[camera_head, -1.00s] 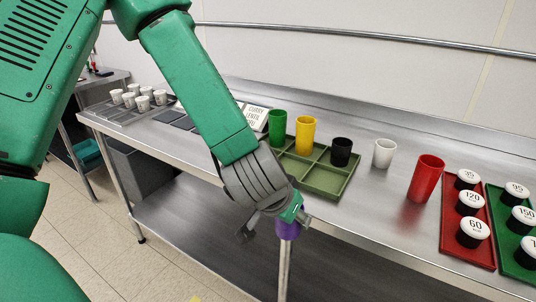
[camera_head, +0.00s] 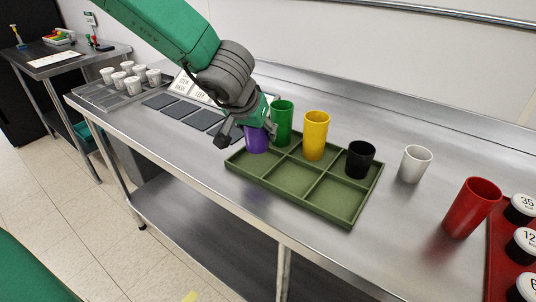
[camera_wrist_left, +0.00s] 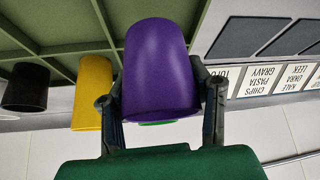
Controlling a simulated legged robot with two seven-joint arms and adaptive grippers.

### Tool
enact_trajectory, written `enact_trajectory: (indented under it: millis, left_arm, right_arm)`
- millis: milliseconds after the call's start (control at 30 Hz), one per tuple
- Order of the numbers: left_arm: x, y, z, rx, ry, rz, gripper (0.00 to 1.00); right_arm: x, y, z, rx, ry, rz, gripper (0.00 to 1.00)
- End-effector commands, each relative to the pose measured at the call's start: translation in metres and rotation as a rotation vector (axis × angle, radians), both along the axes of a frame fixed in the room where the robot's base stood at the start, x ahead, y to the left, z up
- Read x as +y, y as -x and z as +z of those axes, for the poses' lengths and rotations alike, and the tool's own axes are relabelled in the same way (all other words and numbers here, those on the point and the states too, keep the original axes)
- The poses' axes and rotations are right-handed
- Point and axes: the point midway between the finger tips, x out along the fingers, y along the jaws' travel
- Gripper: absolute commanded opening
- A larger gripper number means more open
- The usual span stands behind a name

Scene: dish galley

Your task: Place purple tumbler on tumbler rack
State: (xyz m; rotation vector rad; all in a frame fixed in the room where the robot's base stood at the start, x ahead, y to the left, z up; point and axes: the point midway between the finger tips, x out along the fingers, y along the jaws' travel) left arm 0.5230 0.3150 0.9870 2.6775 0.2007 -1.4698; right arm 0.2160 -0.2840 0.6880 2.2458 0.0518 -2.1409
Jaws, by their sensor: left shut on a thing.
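The purple tumbler (camera_head: 257,139) is held in my left gripper (camera_head: 244,133), at the left end of the rack in the head view. In the left wrist view the purple tumbler (camera_wrist_left: 160,70) sits between both fingers (camera_wrist_left: 160,100). The tumbler rack (camera_head: 300,186) is a green tray with square compartments. The green tumbler (camera_head: 283,122), yellow tumbler (camera_head: 315,135) and black tumbler (camera_head: 359,159) stand in its back row. The front compartments look empty. I cannot tell whether the purple tumbler's base touches the rack. My right gripper is not in view.
A white cup (camera_head: 414,164) and a red tumbler (camera_head: 471,208) stand on the steel counter right of the rack. Dark flat tiles (camera_head: 181,109) and label cards (camera_head: 192,86) lie to the left. Several white cups (camera_head: 133,85) stand farther left.

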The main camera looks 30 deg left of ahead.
Motion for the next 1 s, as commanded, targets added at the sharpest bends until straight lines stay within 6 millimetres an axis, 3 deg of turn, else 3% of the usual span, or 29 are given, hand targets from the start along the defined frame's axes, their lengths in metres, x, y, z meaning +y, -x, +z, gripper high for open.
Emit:
enact_trajectory:
  millis: [367, 733, 767, 800, 1000]
  left_arm:
    - [-0.001, 0.0, -0.043, 0.001, 0.0, 0.0, 0.16]
    - [-0.001, 0.0, -0.045, 0.0, -0.001, 0.001, 0.16]
    - [0.0, 0.0, -0.045, 0.0, 0.0, 0.0, 0.51]
    - [0.0, 0.0, -0.045, 0.0, 0.001, 0.001, 0.65]
    - [0.0, 0.0, -0.045, -0.001, 0.0, 0.001, 0.65]
  right_arm:
    - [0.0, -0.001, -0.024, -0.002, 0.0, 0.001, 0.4]
    - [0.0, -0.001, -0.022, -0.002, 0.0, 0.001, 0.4]
    - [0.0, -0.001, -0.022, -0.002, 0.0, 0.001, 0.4]
    - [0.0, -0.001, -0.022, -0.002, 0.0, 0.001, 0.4]
    - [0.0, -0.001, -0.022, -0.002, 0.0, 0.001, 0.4]
